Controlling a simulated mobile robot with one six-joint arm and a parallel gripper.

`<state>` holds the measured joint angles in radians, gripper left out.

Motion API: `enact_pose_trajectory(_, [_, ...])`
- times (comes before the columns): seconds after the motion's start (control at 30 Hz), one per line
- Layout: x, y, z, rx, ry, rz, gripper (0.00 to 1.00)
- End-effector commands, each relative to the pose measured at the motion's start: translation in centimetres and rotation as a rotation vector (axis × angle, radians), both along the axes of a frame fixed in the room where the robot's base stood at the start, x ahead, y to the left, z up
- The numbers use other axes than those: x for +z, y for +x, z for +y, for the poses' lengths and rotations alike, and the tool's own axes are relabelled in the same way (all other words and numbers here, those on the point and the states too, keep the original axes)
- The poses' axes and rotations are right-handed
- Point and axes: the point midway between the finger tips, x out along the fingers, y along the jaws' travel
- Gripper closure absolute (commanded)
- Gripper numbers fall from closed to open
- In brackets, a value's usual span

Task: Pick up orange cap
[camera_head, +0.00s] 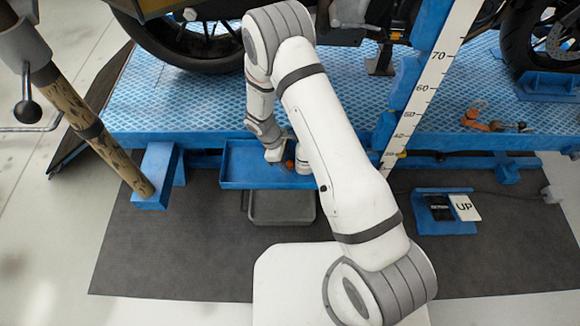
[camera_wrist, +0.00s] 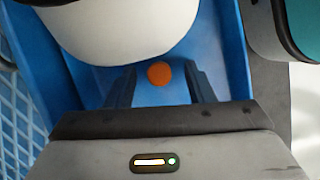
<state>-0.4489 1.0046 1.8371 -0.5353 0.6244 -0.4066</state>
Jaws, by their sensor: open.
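The orange cap (camera_wrist: 159,74) is a small round orange disc in the blue tray (camera_wrist: 233,50). In the wrist view it shows between the two dark fingers of my gripper (camera_wrist: 160,80), which stand apart with a gap on each side of it. I cannot tell how far above or below the fingertips the cap lies. In the head view a small orange spot (camera_head: 290,164) shows at the tray (camera_head: 240,178), close to the end of my arm. My gripper is mostly hidden by my arm there.
A large white rounded thing (camera_wrist: 125,30) fills the upper wrist view, close beyond the cap. The blue ramp platform (camera_head: 130,110) with motorcycle wheels is behind the tray. A blue leg (camera_head: 155,175) stands left; a control box (camera_head: 445,212) lies right. A grey box (camera_head: 280,208) is below the tray.

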Motion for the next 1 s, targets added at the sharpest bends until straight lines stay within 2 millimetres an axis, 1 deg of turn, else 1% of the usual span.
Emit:
enact_pose_trajectory(0.17, [0.08, 0.03, -0.03, -0.001, 0.001, -0.001, 0.51])
enact_pose_trajectory(0.77, [0.11, 0.07, -0.11, -0.003, 0.001, 0.000, 1.00])
enact_pose_trajectory(1.0, [0.18, 0.07, -0.11, -0.003, 0.001, -0.001, 1.00])
